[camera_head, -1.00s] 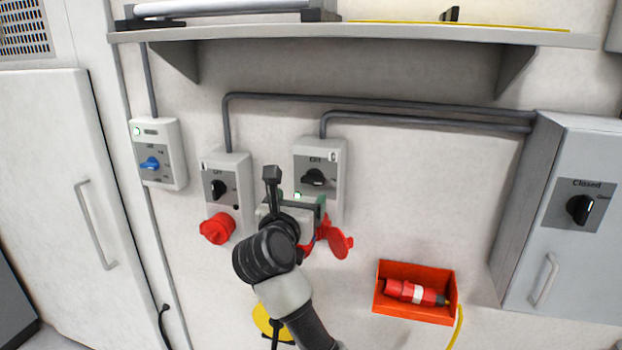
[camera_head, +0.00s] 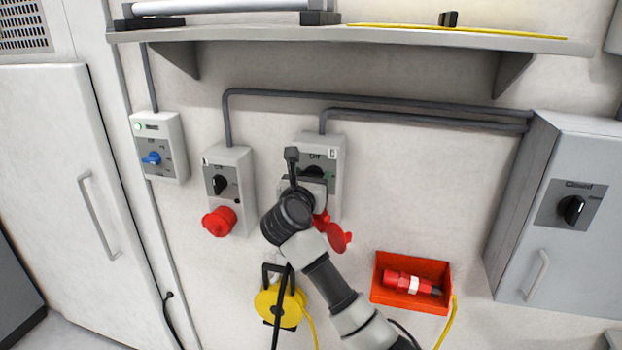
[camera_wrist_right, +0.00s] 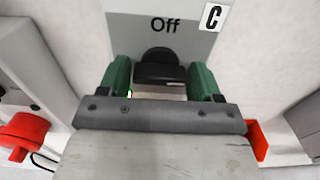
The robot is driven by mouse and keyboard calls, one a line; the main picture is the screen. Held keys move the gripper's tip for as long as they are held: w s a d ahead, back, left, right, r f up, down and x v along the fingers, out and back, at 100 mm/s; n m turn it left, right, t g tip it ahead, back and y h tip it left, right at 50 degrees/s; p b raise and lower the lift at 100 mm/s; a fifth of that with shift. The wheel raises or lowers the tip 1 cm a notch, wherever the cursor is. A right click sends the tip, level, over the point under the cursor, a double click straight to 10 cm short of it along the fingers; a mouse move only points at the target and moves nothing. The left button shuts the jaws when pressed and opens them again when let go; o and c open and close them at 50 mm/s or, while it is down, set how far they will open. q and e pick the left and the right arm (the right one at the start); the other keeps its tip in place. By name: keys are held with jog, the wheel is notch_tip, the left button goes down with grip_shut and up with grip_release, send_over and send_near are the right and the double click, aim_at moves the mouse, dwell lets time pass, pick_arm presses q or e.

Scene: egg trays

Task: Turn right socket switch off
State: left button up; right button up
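The right socket switch box (camera_head: 336,155) is grey-white and hangs on the wall, with a red socket flap (camera_head: 337,238) hanging open below. Its black knob (camera_head: 313,170) is partly hidden by my right gripper (camera_head: 307,183) in the head view. In the right wrist view the knob (camera_wrist_right: 158,70) lies below the word "Off", with its broad bar looking sideways. The green fingers of my right gripper (camera_wrist_right: 160,84) stand apart, one on each side of the knob. I cannot tell whether they touch it. My left gripper is not in view.
A similar switch box (camera_head: 240,163) with a red plug (camera_head: 219,221) is on the left. A blue-knob switch box (camera_head: 170,128) is farther left. A red bin (camera_head: 383,295), a yellow cable reel (camera_head: 289,307) and a grey cabinet (camera_head: 562,245) are nearby. A shelf (camera_head: 400,33) runs above.

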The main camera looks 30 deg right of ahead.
jog(key=c, duration=0.5)
jog(key=shift+c, duration=0.2)
jog(key=n+p, duration=0.3)
jog(key=shift+r+n+p, duration=0.15)
jog(key=shift+n+p, duration=0.15)
jog(key=shift+n, duration=0.1)
jog(key=n+p, duration=0.1)
jog(key=n, duration=0.1)
jog(key=shift+n, duration=0.4)
jog(key=shift+n+p, duration=0.35)
jog(key=shift+n, duration=0.55)
jog(key=n, duration=0.3)
jog(key=shift+f+n, duration=0.2)
jog(key=shift+n, duration=0.1)
jog(key=n, duration=0.5)
jog(key=shift+n, duration=0.7)
